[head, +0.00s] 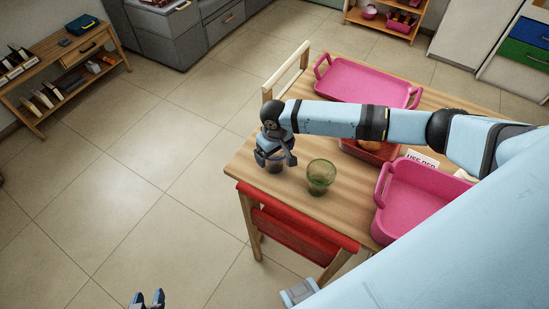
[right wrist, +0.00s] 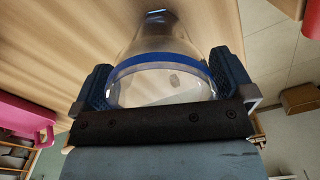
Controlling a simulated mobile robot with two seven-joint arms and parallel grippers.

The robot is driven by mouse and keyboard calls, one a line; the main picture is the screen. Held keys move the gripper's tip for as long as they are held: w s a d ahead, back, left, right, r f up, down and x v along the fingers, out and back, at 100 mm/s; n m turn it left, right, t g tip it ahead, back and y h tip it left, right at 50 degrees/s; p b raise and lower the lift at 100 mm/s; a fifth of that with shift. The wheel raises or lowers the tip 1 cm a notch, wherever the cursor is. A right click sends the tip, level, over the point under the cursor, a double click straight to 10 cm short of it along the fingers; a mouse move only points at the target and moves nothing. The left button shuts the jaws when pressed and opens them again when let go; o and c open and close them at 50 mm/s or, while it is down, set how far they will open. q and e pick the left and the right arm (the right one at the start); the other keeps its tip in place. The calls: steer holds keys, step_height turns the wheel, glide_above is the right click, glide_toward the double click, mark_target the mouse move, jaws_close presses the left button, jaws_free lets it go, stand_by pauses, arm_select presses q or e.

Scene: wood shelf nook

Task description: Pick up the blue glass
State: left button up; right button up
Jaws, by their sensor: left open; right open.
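The blue glass (right wrist: 160,62) is clear with a blue band and sits between the two fingers of my right gripper in the right wrist view. In the head view only a small part of this glass (head: 274,168) shows under my right gripper (head: 275,159), at the left end of the wooden table. My right gripper is open, with one finger on each side of the glass; I cannot tell whether they touch it. My left gripper (head: 148,300) is open and empty at the bottom edge of the head view, over the floor.
A green glass (head: 320,177) stands just right of my right gripper on the table (head: 300,201). A pink tray (head: 365,80) lies behind my right arm, and a pink bin (head: 418,205) and a red container (head: 372,152) stand to the right.

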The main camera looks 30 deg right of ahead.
steer(key=c, duration=0.9)
steer(key=shift+r, duration=0.1)
